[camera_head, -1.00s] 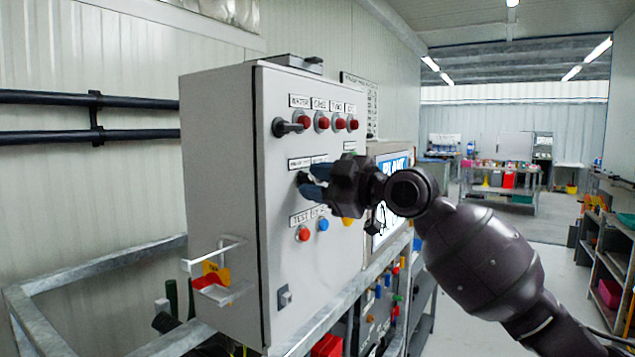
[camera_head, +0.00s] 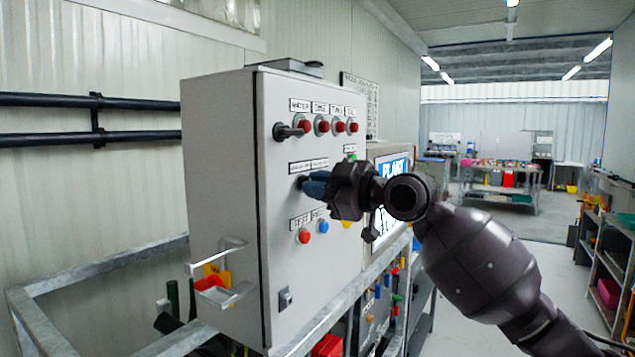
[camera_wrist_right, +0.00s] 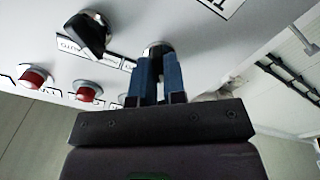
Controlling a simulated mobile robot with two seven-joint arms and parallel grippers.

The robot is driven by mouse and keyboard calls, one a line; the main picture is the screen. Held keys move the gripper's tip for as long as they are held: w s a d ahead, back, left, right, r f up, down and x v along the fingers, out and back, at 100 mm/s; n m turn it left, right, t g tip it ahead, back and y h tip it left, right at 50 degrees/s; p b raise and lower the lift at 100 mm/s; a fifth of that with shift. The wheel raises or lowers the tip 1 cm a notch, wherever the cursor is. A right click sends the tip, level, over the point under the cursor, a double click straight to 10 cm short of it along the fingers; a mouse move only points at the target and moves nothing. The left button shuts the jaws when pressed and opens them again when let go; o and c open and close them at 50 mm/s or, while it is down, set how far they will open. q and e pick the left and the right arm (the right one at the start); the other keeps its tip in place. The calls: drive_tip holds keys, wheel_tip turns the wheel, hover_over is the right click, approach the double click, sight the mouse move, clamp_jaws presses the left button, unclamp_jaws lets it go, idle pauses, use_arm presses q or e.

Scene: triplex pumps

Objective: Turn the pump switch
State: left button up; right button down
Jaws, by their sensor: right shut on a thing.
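The grey control cabinet (camera_head: 225,200) fills the middle of the head view. A dark switch (camera_head: 304,181) sticks out of its front panel, in the row below the red lamps. My right gripper (camera_head: 312,185) reaches it from the right, with its blue fingers close together around the switch. In the wrist view the blue fingers (camera_wrist_right: 157,72) are shut at a round silver collar (camera_wrist_right: 158,48) on the panel. The fingers hide most of the switch, so its angle cannot be told. My left gripper is not in view.
Another black switch (camera_head: 288,130) sits above, beside a red lamp (camera_head: 304,123). Below are a red button (camera_head: 304,236) and a blue button (camera_head: 323,227). A small bracket tray (camera_head: 222,292) juts from the cabinet's left side. A metal rail (camera_head: 95,268) runs at the lower left.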

drive_tip(key=shift+m+p, duration=2.65)
drive_tip(key=shift+m, duration=1.15)
drive_tip(key=c, duration=1.2)
unclamp_jaws()
drive_tip(key=shift+d, duration=0.1)
